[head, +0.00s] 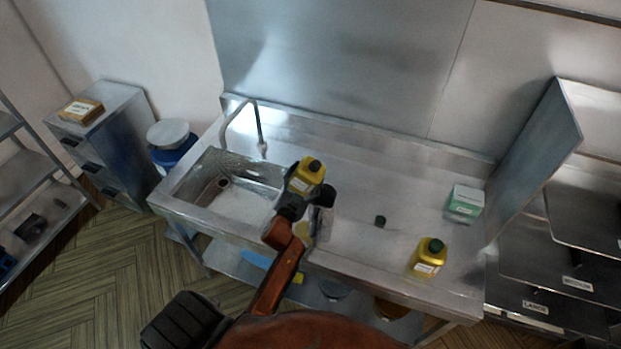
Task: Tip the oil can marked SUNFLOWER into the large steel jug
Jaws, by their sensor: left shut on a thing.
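My left gripper (306,195) is shut on a yellow oil can (308,173) with a dark cap or top. It holds the can over the counter near the sink's right edge. The can's pale label is too small to read. A shiny steel vessel (323,222), perhaps the large jug, shows partly just right of the gripper and is mostly hidden by it. A second yellow can (428,258) with a green cap stands upright on the right of the counter; its label is unreadable too. My right gripper is not in view.
The steel counter (350,180) has a sink (240,185) with a tall tap (258,125) at left. An upright steel panel (535,155) bounds the right end.

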